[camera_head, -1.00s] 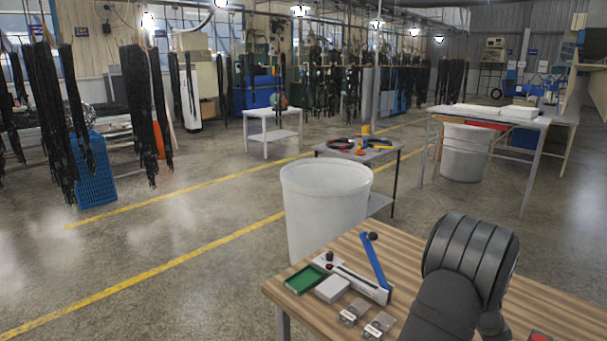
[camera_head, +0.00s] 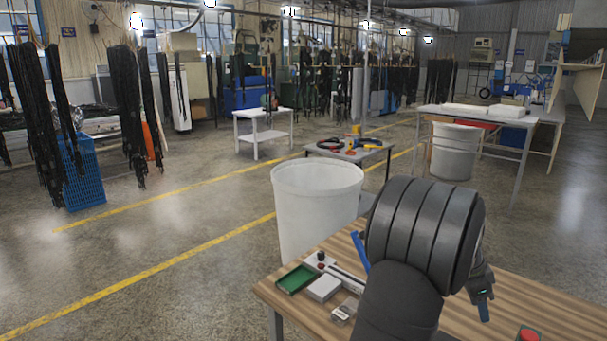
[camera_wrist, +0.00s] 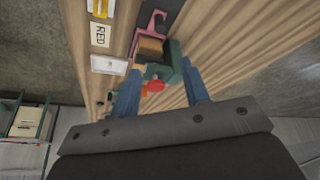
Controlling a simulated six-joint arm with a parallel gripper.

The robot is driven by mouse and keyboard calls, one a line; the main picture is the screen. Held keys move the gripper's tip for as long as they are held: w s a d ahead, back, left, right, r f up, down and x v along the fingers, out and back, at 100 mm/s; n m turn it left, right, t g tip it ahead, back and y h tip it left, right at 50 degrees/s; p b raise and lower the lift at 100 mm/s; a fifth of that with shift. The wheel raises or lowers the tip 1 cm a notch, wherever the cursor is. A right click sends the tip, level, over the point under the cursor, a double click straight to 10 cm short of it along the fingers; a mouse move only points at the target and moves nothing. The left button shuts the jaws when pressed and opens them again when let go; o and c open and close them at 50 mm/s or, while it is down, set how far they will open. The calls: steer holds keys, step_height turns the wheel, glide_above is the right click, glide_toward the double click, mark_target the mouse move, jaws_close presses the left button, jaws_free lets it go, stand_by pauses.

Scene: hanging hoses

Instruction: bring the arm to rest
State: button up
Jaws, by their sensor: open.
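My gripper (camera_wrist: 158,72) is open in the wrist view, with its two blue fingers apart and pointing at the wooden table (camera_wrist: 225,40). A green tool with a red knob (camera_wrist: 155,86) shows beyond and between the fingers, beside a pink-and-black part (camera_wrist: 148,22). I cannot tell whether a finger touches it; nothing is clamped.
On the bench's left lie a green tray (camera_head: 296,279), a white box (camera_head: 324,288) and a blue lever (camera_head: 360,251), partly hidden by my arm. A red button (camera_head: 528,335) sits at the front right. A white bin (camera_head: 316,205) stands behind the bench.

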steer(key=x, duration=1.8)
steer(key=shift+s+a, duration=0.15)
steer(key=w+a, duration=0.2)
steer(key=w, duration=0.1)
steer(key=shift+a+r, duration=0.2)
steer(key=shift+a, duration=0.2)
steer(key=v, duration=1.8)
steer(key=s+d+n+t+y, duration=0.1)
steer(key=s+d+n+y, duration=0.1)
steer(key=d+n+y, duration=0.2)
steer(key=shift+d+r+n+y, duration=0.15)
steer(key=shift+d+n+y, duration=0.15)
steer(key=shift+d+n, duration=1.1)
steer(key=shift+s, duration=0.1)
steer(key=shift+c, duration=0.2)
